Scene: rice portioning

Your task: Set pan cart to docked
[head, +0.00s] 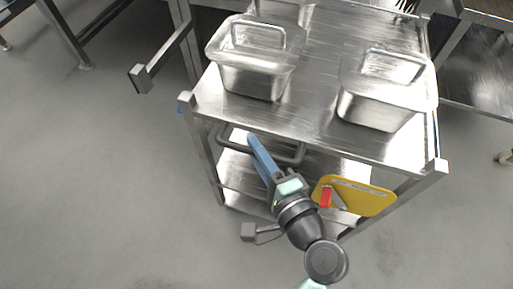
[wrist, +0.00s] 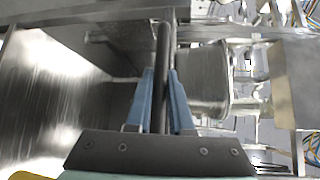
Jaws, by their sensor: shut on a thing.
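The pan cart (head: 315,130) is a steel cart with a flat top and a lower shelf. A dark handle bar (head: 290,158) runs along the cart's near side, below the top. My gripper (head: 256,145) has blue fingers and is shut on this handle. In the wrist view, the dark bar (wrist: 163,60) passes between the blue fingers (wrist: 161,98). The far end of the cart is partly cut off by the picture's top edge.
A yellow board (head: 360,196) and a red item (head: 326,196) show near the cart's right front leg. A steel frame with a projecting block (head: 141,78) stands left of the cart. A steel table (head: 485,75) is at the right. Grey floor (head: 90,190) is clear at left.

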